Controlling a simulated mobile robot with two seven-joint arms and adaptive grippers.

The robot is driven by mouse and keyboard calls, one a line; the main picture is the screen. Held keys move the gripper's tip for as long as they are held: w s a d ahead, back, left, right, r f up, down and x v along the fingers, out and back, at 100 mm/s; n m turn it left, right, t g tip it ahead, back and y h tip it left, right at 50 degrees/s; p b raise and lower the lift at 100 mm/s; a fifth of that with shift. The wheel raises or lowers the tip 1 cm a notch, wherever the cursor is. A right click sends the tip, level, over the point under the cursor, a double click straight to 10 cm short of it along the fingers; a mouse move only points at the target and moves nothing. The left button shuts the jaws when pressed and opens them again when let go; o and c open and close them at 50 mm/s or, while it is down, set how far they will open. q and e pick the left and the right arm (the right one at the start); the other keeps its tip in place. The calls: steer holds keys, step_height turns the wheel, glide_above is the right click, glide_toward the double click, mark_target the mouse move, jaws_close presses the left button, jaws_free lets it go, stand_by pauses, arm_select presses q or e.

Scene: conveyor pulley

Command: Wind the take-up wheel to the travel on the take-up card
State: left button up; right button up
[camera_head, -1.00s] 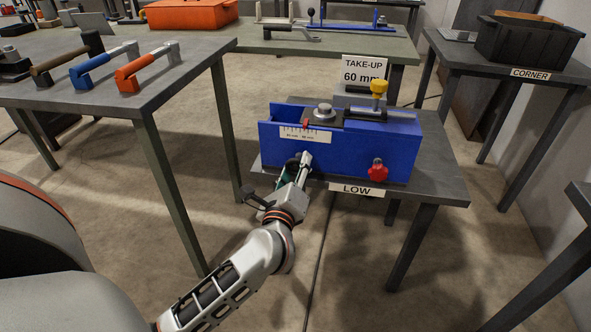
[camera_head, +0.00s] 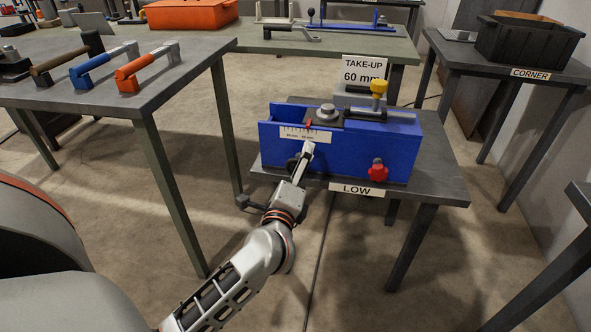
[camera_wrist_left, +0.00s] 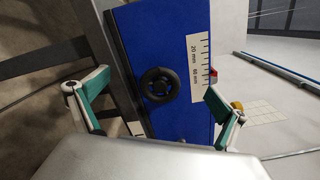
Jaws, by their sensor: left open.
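The blue take-up unit (camera_head: 350,150) stands on the table marked LOW. Its black take-up wheel (camera_wrist_left: 158,84) is on the front face and lies between my left gripper's fingers in the left wrist view. The left gripper (camera_head: 302,158) is open, with its fingers spread to either side of the wheel and apart from it. In the head view the arm mostly hides the wheel. The take-up card (camera_head: 362,72) reads 60 mm. A scale plate (camera_head: 305,134) with a red pointer (camera_head: 309,123) sits above the wheel; the exact reading is too small to tell. My right gripper is not in view.
A table on the left holds several handled tools (camera_head: 92,70). A black crate (camera_head: 529,40) stands on the CORNER table.

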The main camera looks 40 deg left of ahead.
arm_select(q)
steer(key=b+v, duration=0.1)
steer(key=v, duration=0.6)
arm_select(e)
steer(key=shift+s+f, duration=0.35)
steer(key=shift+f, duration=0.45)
